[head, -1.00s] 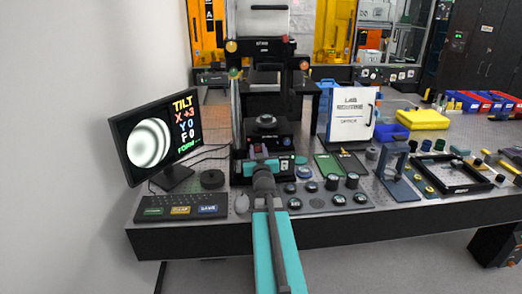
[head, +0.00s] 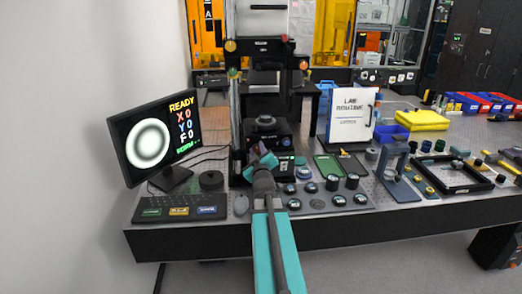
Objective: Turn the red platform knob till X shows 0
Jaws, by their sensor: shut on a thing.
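The monitor (head: 152,140) at the left shows READY in yellow, with X 0, Y 0 and F 0 below it. Its fringe picture is a set of centred, nearly round rings. The black interferometer (head: 262,80) stands upright at the middle, with a dark round platform (head: 266,123) low on it. My gripper (head: 262,160) is at the front of the platform base, rolled to a slant, and shut. The red platform knob is hidden behind my gripper's teal jaws and wrist. A small green display (head: 285,166) shows just right of the jaws.
A keyboard (head: 180,213) and a dark puck (head: 211,180) lie left of my arm. Several dark round pieces (head: 332,182) stand close to its right. A blue stand (head: 398,175) and a white sign (head: 351,114) are farther right.

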